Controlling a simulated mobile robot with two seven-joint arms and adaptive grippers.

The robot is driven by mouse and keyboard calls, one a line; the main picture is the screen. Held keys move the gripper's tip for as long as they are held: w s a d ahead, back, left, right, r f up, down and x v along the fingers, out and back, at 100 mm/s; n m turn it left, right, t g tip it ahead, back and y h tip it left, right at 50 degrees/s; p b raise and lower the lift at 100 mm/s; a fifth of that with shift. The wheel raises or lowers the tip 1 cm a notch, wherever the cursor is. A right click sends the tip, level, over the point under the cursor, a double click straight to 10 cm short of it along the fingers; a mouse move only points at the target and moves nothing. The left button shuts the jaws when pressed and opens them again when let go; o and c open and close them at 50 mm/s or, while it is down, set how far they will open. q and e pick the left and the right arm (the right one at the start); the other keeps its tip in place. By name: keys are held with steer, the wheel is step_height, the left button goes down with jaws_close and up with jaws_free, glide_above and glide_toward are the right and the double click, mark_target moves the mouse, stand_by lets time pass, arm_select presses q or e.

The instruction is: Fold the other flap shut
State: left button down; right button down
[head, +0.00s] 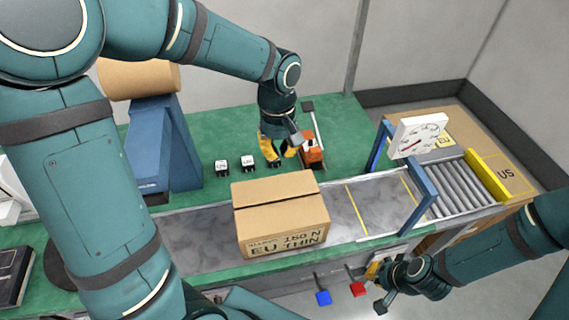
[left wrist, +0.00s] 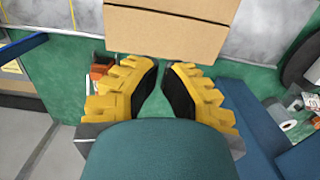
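A cardboard box (head: 284,188) stands on the grey belt at the centre of the head view, printed "150 N" and "EU THIN" on its near side. Its top shows a far flap and a near flap with a dark seam between them. Both look flat or nearly so; I cannot tell whether one is slightly raised. The box top (left wrist: 165,35) also shows at the upper edge of the left wrist view. My left gripper (head: 279,150) is behind the box, open and empty, with its fingertips (left wrist: 163,68) apart. My right gripper (head: 378,285) is low at the front right, away from the box; its finger gap is unclear.
An orange tool (head: 312,152) lies beside my left gripper, with several small labelled blocks (head: 248,163) left of it. A blue stand (head: 165,150) rises at left. A blue frame (head: 424,190) with a dial (head: 418,136) spans the belt before the rollers (head: 462,185).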

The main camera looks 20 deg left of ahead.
mark_target(280, 195)
arm_select(q)
steer(key=f, duration=0.4)
steer(key=f+b, duration=0.1)
steer(key=f, duration=0.4)
steer(key=s+f+b, duration=0.1)
steer(key=f, duration=0.3)
steer(key=shift+s+d+f, duration=0.1)
steer(key=shift+d+f, duration=0.15)
steer(key=shift+d, duration=0.05)
steer(key=shift+f+b, duration=0.7)
steer(key=shift+b, duration=0.3)
steer(key=shift+s, duration=0.25)
